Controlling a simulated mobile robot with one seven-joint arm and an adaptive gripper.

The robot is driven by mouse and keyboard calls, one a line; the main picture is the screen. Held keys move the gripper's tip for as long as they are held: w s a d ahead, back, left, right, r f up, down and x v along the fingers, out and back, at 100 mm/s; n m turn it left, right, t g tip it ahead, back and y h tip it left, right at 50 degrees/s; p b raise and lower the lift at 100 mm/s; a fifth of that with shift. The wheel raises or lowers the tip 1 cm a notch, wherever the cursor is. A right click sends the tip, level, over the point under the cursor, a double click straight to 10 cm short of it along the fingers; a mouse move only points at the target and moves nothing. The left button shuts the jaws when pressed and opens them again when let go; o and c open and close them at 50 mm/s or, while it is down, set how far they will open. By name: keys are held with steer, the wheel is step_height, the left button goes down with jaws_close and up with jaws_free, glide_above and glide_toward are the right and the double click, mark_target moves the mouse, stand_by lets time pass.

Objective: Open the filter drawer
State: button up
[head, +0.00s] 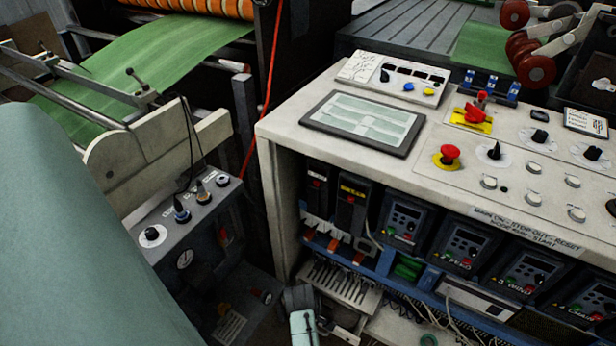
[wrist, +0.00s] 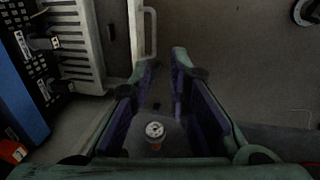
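The likely filter drawer is a pale slatted unit (wrist: 78,42) at the upper left of the wrist view. It also shows low in the cabinet in the head view (head: 340,287). A pale U-shaped handle (wrist: 151,30) stands at its right side in the wrist view, just beyond my fingertips. My gripper (wrist: 160,62) is open, with purple-padded fingers spread and nothing held between them. The handle lies ahead of the gap, apart from the pads as far as I can tell. In the head view, part of my arm or gripper (head: 303,326) shows at the bottom edge, its fingertips not clear.
The control cabinet (head: 268,185) overhangs the slatted unit, with a blue rail (head: 325,243) and several drives above it. A large green roll (head: 70,240) fills the lower left. A white-capped round object (wrist: 155,131) lies between my fingers' bases in the picture.

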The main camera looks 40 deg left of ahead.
step_height(320, 180, up, 6)
steer(key=s, duration=0.1)
steer(key=shift+d, duration=0.15)
steer(key=shift+s, duration=0.15)
stand_by(0.4)
